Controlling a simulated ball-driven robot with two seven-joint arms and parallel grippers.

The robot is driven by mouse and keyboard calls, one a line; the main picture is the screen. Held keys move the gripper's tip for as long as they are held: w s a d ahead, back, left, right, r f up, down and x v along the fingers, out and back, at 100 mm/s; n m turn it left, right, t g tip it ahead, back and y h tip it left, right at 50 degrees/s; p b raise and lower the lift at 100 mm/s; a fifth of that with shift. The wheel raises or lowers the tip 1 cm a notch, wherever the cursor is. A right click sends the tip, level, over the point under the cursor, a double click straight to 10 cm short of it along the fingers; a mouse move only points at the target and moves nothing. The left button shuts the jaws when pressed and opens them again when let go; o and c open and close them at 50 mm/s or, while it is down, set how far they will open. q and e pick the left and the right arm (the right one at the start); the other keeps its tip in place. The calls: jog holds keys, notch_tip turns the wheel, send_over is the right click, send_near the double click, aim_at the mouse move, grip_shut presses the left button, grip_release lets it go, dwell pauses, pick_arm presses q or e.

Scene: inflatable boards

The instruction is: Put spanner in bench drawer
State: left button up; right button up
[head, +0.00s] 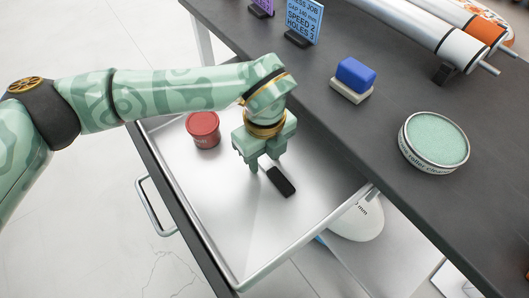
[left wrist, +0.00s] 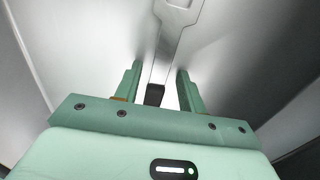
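The bench drawer (head: 225,215) is pulled open below the dark bench top. The spanner's black handle (head: 280,180) shows inside it, just right of and below my left gripper (head: 260,164). In the left wrist view, the black handle (left wrist: 155,95) lies between the fingertips, with a silver shank (left wrist: 168,55) running up the picture from it. My left gripper (left wrist: 161,78) points down into the drawer. Its fingers are apart, with a gap visible beside the handle. The head view hides the silver part behind the gripper or against the metal floor. My right gripper is out of view.
A red tub (head: 203,129) stands in the drawer's back left corner. On the bench top (head: 345,115) are a blue-and-white block (head: 354,78), a round green tin (head: 434,142), a blue job card (head: 303,20) and rolled boards (head: 430,30). The drawer's near end is clear.

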aim_at(264, 162)
pick_arm(q)
jog(key=shift+r, duration=0.25)
notch_tip(264, 162, up, 4)
jog(key=shift+f+p, duration=0.25)
jog(key=shift+p, duration=0.8)
notch_tip(264, 162, up, 8)
jog(key=p, duration=0.3)
jog(key=shift+p, duration=0.35)
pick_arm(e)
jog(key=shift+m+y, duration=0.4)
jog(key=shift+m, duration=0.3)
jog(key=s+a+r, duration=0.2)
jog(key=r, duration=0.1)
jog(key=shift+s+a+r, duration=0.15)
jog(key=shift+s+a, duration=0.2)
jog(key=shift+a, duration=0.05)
pick_arm(q)
jog(key=shift+r, duration=0.1)
